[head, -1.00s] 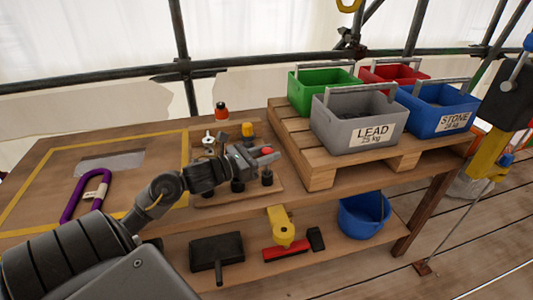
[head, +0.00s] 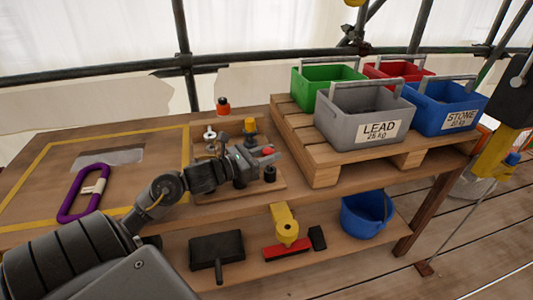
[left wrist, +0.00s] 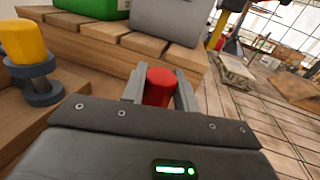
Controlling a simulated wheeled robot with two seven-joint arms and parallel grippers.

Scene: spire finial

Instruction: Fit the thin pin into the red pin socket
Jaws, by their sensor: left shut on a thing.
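My left gripper (head: 267,154) is shut on a red-ended piece (head: 268,151), seemingly the pin, above the right part of the wooden board (head: 240,192). In the left wrist view, its red cylindrical end (left wrist: 159,87) shows between the two grey fingers (left wrist: 160,90); its lower part is hidden by the hand. A short dark upright piece (head: 270,174) stands on the board just below the fingertips. I cannot tell which fitting is the red pin socket. My right gripper is not in view.
A yellow-topped piece (head: 250,126) with dark rings stands behind the hand, also in the left wrist view (left wrist: 25,42). A pale fitting (head: 210,134) and an orange-red item (head: 223,105) stand further back. A pallet (head: 318,170) with a grey LEAD crate (head: 345,125) is right of the board.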

